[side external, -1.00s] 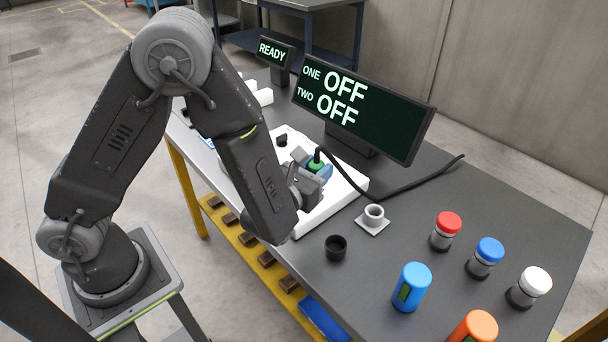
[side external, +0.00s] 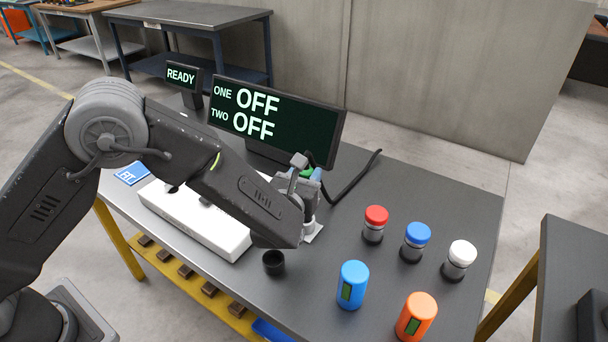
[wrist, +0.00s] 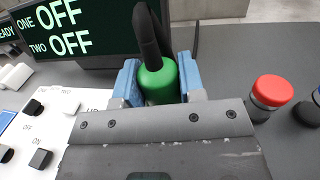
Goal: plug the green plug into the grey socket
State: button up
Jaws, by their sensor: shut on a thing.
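The green plug (wrist: 155,85) with its black cable stands between the blue fingers of my gripper (wrist: 157,82) in the wrist view. The gripper is shut on it. In the side view a little of the green plug (side external: 306,171) shows behind my gripper (side external: 310,178). The grey socket (side external: 313,234), a short cylinder on a square plate, is mostly hidden by my wrist and gripper in the side view. The gripper is at or above it. The socket is not visible in the wrist view. I cannot tell whether plug and socket touch.
A white panel (side external: 205,222) with black switches lies to the left. A display (side external: 275,122) reading ONE OFF, TWO OFF stands behind. A black cup (side external: 273,262) is in front. Red (side external: 375,222), blue, white and orange capped containers stand to the right.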

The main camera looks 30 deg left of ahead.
jog(key=shift+f, duration=2.85)
jog(key=shift+f, duration=2)
jog(key=o, duration=1.1)
jog(key=shift+c, duration=0.2)
